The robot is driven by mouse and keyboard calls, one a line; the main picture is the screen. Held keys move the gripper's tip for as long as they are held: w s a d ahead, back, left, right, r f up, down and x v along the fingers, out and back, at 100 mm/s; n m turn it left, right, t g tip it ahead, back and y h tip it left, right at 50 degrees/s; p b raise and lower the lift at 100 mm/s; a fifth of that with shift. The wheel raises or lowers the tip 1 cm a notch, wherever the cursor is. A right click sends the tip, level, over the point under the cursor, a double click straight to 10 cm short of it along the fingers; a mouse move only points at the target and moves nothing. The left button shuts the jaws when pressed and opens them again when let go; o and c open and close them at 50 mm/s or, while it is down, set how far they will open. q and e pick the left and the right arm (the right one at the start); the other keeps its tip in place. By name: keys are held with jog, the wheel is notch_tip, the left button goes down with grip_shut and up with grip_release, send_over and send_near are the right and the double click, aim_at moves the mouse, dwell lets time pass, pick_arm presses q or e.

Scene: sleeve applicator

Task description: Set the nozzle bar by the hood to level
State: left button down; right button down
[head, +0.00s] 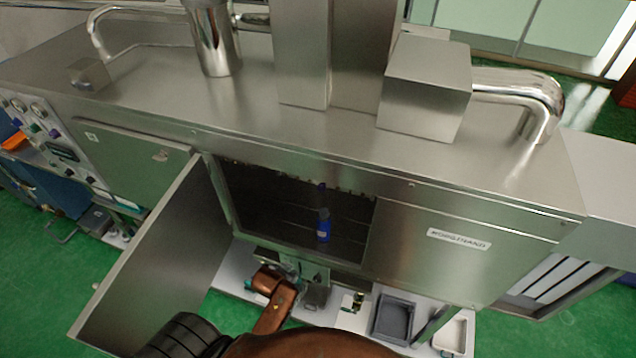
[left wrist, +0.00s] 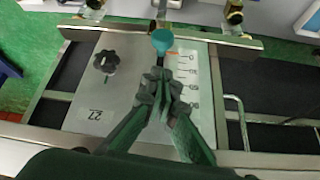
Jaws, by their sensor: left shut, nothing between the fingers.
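The plate with a scale (left wrist: 195,85) shows in the left wrist view, with a teal ball knob (left wrist: 162,40) on a dark stem beside the scale. A metal bar (left wrist: 125,27) with brass fittings crosses at the top of that view; it may be the nozzle bar. My left gripper (left wrist: 164,76) is shut and empty, its fingertips just below the teal knob in the picture. I cannot tell whether they touch the stem. In the head view the left gripper (head: 290,264) is small and partly hidden by my arm, below the hood opening (head: 275,205). My right gripper is not in view.
A black star knob (left wrist: 104,62) sits left of the scale. In the head view the steel door (head: 155,265) stands open at the left. A blue bottle (head: 323,226) is inside the opening. A grey tray (head: 393,320) lies on the ledge at the right.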

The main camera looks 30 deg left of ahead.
pick_arm(q)
jog(key=shift+n+t+y, duration=0.3)
jog(key=shift+t, duration=0.4)
jog(key=r, duration=0.5)
jog(key=a+r, duration=0.1)
jog(key=r, duration=0.3)
jog(key=r+p, duration=0.1)
jog(key=r, duration=0.4)
jog(key=shift+w+a+r, duration=0.3)
jog(key=shift+w, duration=0.1)
jog(key=w+a+r+n+t+y, duration=0.1)
jog(key=w+a+r+n+t, duration=0.15)
jog(key=w+r, duration=0.55)
jog(key=w+a+r+n+t, duration=0.1)
jog(key=w+a+r+t, duration=0.2)
jog(key=w, duration=0.8)
send_over(320, 188)
notch_tip(320, 188, down, 3)
jog(key=shift+s+f+m+p, duration=0.15)
jog(key=shift+s+f+p, duration=0.15)
jog(key=shift+f, duration=0.65)
jog(key=shift+s+f+m+p, duration=0.15)
jog(key=shift+s+f, duration=0.15)
jog(key=shift+f, duration=0.6)
